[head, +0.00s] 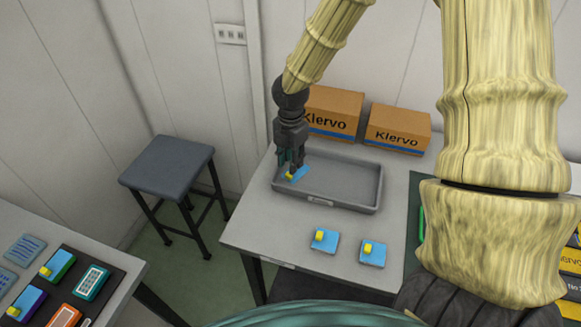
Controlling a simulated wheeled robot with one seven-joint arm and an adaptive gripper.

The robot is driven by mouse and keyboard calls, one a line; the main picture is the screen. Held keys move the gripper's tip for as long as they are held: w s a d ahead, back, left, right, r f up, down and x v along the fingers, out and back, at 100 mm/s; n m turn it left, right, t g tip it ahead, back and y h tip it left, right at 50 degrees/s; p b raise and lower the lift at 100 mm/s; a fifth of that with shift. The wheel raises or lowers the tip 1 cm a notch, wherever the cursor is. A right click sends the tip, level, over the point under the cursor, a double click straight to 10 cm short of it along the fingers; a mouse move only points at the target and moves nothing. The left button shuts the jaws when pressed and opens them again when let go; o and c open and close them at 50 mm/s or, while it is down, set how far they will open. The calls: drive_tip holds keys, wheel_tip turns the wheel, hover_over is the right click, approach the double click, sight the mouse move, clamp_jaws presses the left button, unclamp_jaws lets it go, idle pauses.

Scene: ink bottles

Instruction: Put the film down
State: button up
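My gripper (290,163) points down at the left end of a grey tray (372,204) on the table. It appears shut on the film (302,172), a light blue piece with a yellow part, held low within the tray's outline. The fingers partly hide the film, and I cannot tell whether it touches the tray floor. The rest of the tray is empty. Two similar blue pieces with yellow knobs, one on the left (329,245) and one on the right (374,257), lie on the table in front of the tray.
Two cardboard boxes, a left one (333,98) and a right one (399,118), stand behind the tray near the wall. A dark stool (168,162) stands left of the table. Another table (125,268) at lower left carries several coloured items. My arm blocks the right side.

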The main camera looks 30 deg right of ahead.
wheel_tip(320, 180, up, 8)
drive_tip(key=shift+r+b, duration=0.25)
drive_tip(key=shift+b, duration=0.15)
idle(0.6)
